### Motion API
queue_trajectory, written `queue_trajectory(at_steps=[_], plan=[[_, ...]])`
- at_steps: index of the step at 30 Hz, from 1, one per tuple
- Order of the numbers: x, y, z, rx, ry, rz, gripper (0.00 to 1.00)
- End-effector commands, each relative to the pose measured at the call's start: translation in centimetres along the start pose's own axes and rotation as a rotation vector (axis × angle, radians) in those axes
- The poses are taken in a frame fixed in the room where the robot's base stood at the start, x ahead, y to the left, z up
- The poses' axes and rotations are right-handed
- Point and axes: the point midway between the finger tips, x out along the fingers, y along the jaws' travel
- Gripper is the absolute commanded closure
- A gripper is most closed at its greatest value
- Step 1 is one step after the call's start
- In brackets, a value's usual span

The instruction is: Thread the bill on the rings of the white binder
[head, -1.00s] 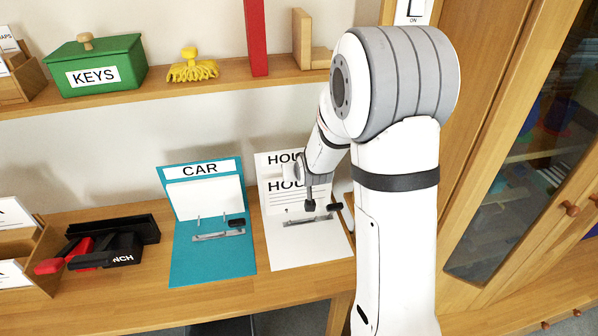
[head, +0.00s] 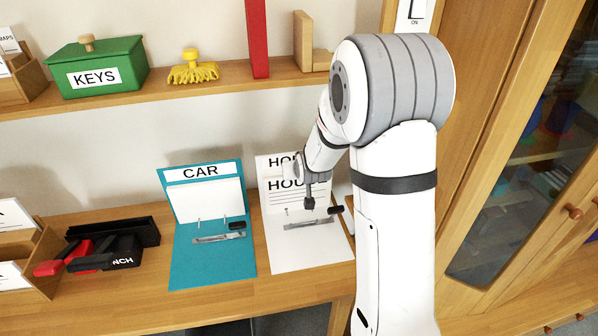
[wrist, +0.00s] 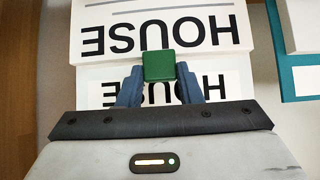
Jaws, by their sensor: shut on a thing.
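The white binder (head: 318,252) stands open on the desk, its raised cover labelled HOUSE. Its metal ring plate (head: 309,222) with a black lever lies on the lower part; one small ring post shows, and the others are hidden or unclear. The bill (head: 283,199) is a white sheet headed HOUSE with printed lines, in front of the cover and just above the ring plate. My gripper (head: 309,204) is at the bill. In the wrist view my gripper (wrist: 159,80) is shut on a green block (wrist: 159,66) that overlaps the bill (wrist: 215,32). I cannot tell whether bill and rings touch.
A teal CAR binder (head: 212,262) stands open close by on the left. A black and red punch (head: 108,253) lies further left. A glass-doored cabinet stands right.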

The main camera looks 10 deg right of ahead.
Motion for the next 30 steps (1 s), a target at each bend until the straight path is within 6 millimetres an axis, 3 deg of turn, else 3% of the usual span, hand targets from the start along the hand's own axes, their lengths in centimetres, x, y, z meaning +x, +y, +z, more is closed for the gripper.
queue_trajectory(at_steps=[5,6,12,15,19,27,30], plan=[[-0.02,0.0,-0.08,0.0,0.002,0.0,1.0],[-0.03,-0.01,-0.08,0.0,0.002,0.0,0.65],[-0.03,-0.01,-0.06,0.0,0.001,0.0,0.48],[-0.02,-0.01,-0.05,0.0,0.001,0.0,0.42],[-0.02,-0.01,-0.04,0.0,0.001,0.0,0.42],[-0.01,-0.01,0.0,0.0,0.0,0.0,0.21],[-0.01,-0.01,-0.01,0.0,0.0,0.0,0.21]])
